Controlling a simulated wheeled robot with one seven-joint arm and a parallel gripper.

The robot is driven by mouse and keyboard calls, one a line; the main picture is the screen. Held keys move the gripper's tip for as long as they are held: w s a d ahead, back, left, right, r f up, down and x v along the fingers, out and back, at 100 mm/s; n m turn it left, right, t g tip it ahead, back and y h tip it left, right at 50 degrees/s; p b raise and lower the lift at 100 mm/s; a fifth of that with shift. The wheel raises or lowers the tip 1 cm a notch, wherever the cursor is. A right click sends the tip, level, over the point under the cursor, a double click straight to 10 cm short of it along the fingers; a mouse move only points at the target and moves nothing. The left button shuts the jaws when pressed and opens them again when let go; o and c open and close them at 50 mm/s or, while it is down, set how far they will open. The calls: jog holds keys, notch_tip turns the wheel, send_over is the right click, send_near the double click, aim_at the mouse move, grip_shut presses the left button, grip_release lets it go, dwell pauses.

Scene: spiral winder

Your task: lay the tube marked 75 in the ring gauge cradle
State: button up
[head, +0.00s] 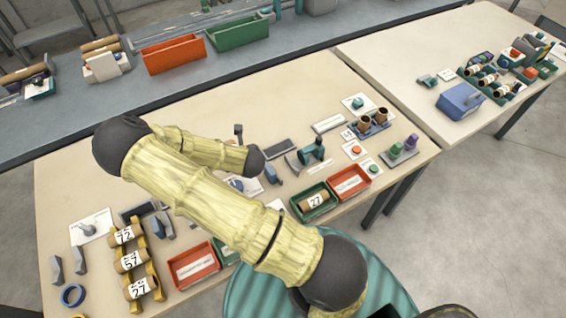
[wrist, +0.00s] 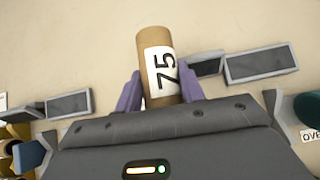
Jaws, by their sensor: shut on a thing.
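The brown cardboard tube marked 75 (wrist: 159,65) stands out between the purple fingers of my gripper (wrist: 160,92) in the wrist view. My gripper is shut on it, with the black 75 on its white label facing the camera. The tube appears above the pale table top, its lower end hidden by the gripper body. In the head view my arm covers the middle of the table, and I cannot make out the tube there. A teal device (head: 313,150) with a curved grey piece beside it stands right of my wrist; I cannot tell whether it is the ring gauge cradle.
A yellow rack (head: 151,271) holds tubes marked 72, 57 and 27 at left. A green tray (head: 299,212) holds another tube marked 27, beside a red tray (head: 333,188). Another red tray (head: 184,282) is at the front. Grey flat blocks (wrist: 262,63) lie near the held tube.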

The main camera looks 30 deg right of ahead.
jog(key=shift+s+d, duration=0.3)
jog(key=shift+s, duration=0.15)
jog(key=shift+w+d+m+h, duration=0.1)
jog(key=shift+d+m+h, duration=0.2)
jog(key=shift+m, duration=0.1)
jog(key=s+d+r+m+g+h+b, duration=0.2)
jog(key=s+d+r+m+g+h, duration=0.1)
jog(key=d+m, duration=0.3)
jog(key=s+d+r+m+g+h+b, duration=0.3)
jog(key=d+m+g+h, duration=0.2)
jog(key=m, duration=0.6)
jog(key=shift+s+d+g, duration=0.2)
jog(key=shift+d+g, duration=0.2)
jog(key=shift+d, duration=0.4)
jog(key=shift+f, duration=2.85)
jog(key=shift+f, duration=0.15)
jog(key=shift+f+p, duration=0.3)
jog(key=shift+f, duration=1.65)
